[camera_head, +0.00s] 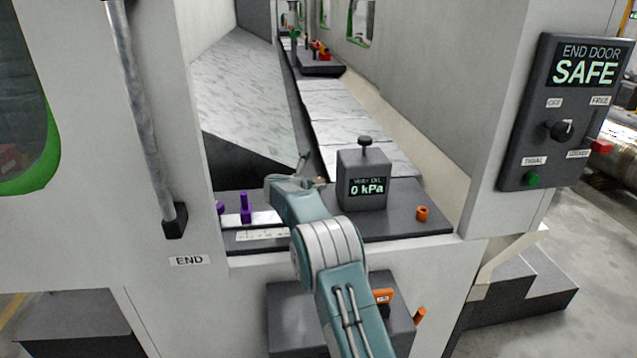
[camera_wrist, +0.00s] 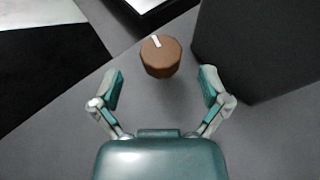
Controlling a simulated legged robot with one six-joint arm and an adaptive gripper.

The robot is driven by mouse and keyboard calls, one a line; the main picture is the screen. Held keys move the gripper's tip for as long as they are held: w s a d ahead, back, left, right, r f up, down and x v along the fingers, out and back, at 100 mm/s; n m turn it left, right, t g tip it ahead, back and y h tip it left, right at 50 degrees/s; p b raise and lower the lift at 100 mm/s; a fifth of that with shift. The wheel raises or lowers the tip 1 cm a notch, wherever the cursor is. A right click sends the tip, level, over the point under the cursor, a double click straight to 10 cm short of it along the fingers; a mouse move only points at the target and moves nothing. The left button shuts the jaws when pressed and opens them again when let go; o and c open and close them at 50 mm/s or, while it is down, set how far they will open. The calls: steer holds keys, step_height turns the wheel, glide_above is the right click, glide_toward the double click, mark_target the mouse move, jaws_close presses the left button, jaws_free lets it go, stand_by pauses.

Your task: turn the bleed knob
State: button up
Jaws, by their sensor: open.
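A brown many-sided knob with a white pointer mark (camera_wrist: 160,58) stands on the dark ledge in the wrist view, just beyond and between my fingertips. I take it to be the bleed knob. My gripper (camera_wrist: 160,87) is open, with one finger on each side and nothing held; the fingers look apart from the knob. In the head view my gripper (camera_head: 300,178) is low over the ledge, left of the grey gauge box (camera_head: 362,178) reading "0 kPa". There the knob is mostly hidden by my arm and gripper.
The gauge box's dark side (camera_wrist: 255,45) stands close on the right in the wrist view. On the ledge (camera_head: 400,222) are a purple peg (camera_head: 245,208) to the left and an orange ring-like part (camera_head: 423,213) to the right. A panel reading "SAFE" (camera_head: 565,110) is at the far right.

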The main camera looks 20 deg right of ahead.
mark_target(317, 182)
steer(key=shift+x, duration=2.1)
steer(key=shift+c, duration=0.3)
steer(key=c, duration=1.1)
